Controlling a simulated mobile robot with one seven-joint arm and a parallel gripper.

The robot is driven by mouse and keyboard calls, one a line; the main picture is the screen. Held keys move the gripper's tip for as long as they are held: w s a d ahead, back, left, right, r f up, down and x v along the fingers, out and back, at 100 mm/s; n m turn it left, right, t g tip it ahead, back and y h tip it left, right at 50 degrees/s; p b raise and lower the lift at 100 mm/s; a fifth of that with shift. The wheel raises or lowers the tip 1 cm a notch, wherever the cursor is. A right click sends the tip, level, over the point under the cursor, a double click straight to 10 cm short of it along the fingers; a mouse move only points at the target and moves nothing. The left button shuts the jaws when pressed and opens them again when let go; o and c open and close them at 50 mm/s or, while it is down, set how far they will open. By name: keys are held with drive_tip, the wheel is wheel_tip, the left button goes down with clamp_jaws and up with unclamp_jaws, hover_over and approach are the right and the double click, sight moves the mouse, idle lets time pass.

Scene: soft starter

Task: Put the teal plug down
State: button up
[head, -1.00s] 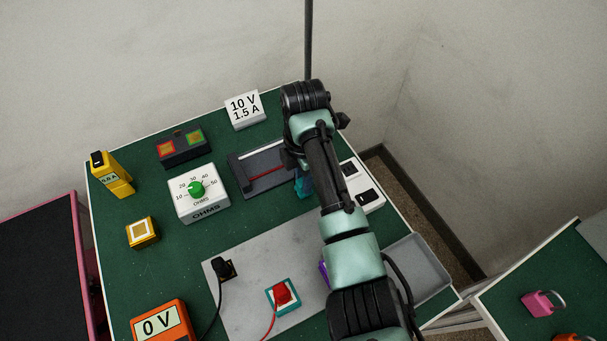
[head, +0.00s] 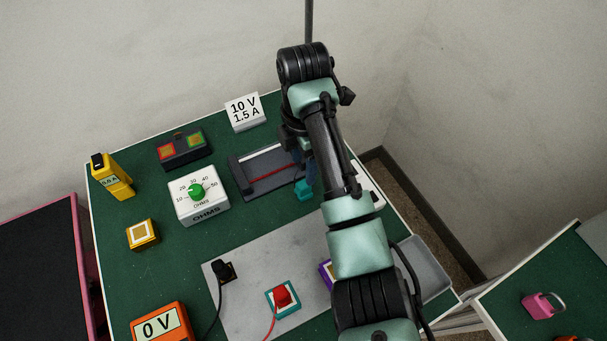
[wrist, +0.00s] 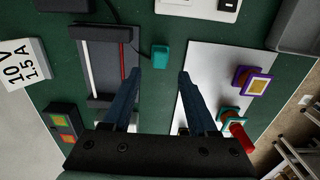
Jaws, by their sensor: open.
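The teal plug (head: 303,189) rests on the green table top, just right of the dark slide-wire board (head: 265,172). In the wrist view the plug (wrist: 160,57) lies just beyond my fingertips, between their lines, with a dark cable running from it to the upper left. My gripper (wrist: 158,74) is open, with its blue fingers apart on both sides and nothing between them. In the head view my arm partly hides the gripper, and one blue finger shows beside the plug.
A grey plate (head: 245,300) holds a black plug (head: 224,270) and a red plug in a teal-rimmed socket (head: 283,297). A purple-rimmed socket (wrist: 251,81) is on the plate too. The ohms box (head: 198,202) stands left of the slide-wire board. A grey tray (head: 425,265) is at the right edge.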

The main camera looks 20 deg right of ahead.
sight(303, 183)
wheel_tip(303, 183, up, 7)
drive_tip(key=p, duration=0.3)
drive_tip(key=shift+f, duration=0.2)
drive_tip(key=shift+w+a, duration=0.1)
drive_tip(key=w+a+r+m+t+y, duration=0.1)
drive_tip(key=w+a+r+m+t, duration=0.1)
drive_tip(key=w+a+r+t, duration=0.3)
drive_tip(key=w+a+r+m+t, duration=0.2)
drive_tip(key=r, duration=0.5)
drive_tip(key=w+a+r+m+t+y, duration=0.1)
drive_tip(key=w+a+r+m+t, duration=0.1)
drive_tip(key=w+a+r+t, duration=0.3)
wheel_tip(303, 183, up, 15)
drive_tip(key=s+a+m+t, duration=0.1)
drive_tip(key=s+m+t, duration=0.2)
drive_tip(key=m+t, duration=0.15)
drive_tip(key=s+d+r+m+t+h, duration=0.2)
drive_tip(key=s+r+m+t, duration=0.7)
drive_tip(key=s+r, duration=1)
drive_tip(key=shift+r+m+t, duration=0.35)
drive_tip(key=shift+r+t, duration=0.55)
drive_tip(key=shift+t, duration=0.05)
